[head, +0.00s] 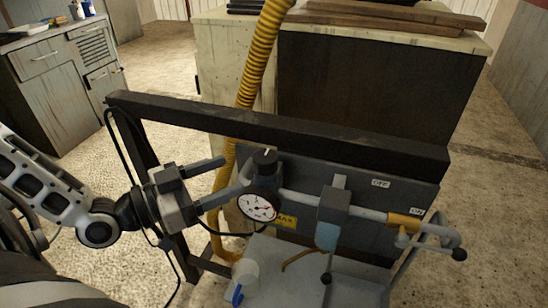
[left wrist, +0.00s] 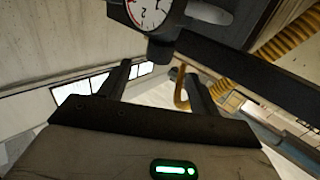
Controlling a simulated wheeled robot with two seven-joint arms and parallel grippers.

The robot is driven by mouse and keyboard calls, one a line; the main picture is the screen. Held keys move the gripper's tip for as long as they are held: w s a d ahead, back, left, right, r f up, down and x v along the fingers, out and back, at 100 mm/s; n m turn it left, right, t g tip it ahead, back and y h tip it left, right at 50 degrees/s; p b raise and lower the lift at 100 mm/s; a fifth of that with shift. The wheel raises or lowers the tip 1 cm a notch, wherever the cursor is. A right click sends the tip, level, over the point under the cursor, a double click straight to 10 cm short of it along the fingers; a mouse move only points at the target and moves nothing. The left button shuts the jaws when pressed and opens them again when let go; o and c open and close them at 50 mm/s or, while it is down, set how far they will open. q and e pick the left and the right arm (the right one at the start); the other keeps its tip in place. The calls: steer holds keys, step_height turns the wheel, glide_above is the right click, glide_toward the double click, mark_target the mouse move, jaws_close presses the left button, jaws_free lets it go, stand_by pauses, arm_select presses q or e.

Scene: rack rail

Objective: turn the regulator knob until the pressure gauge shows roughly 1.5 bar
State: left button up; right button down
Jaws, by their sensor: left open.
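The regulator knob (head: 265,157) is a dark cylinder with a white mark, on top of the regulator on the grey pipe. The round white pressure gauge (head: 258,207) faces forward below it; its reading is too small to tell. My left gripper (head: 228,176) is open and empty, left of the knob and apart from it, fingers pointing right. In the left wrist view, the open fingers (left wrist: 157,70) point toward a dark part that looks like the knob (left wrist: 160,51). The gauge (left wrist: 148,12) is cut off at the top there. My right gripper is not in view.
A dark rail (head: 280,130) runs across above and behind the regulator. A yellow hose (head: 258,65) passes behind. Right of the gauge are a grey block (head: 334,205) and a yellow valve part (head: 404,222) on the pipe. A white cup-like object (head: 245,272) is below.

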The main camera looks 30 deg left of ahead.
mark_target(274, 158)
arm_select(q)
steer(key=b+x, duration=0.1)
steer(key=x, duration=0.8)
steer(key=shift+w+r, duration=0.1)
steer(key=shift+w, duration=0.25)
steer(key=shift+w+d, duration=0.45)
steer(key=shift+w, duration=0.1)
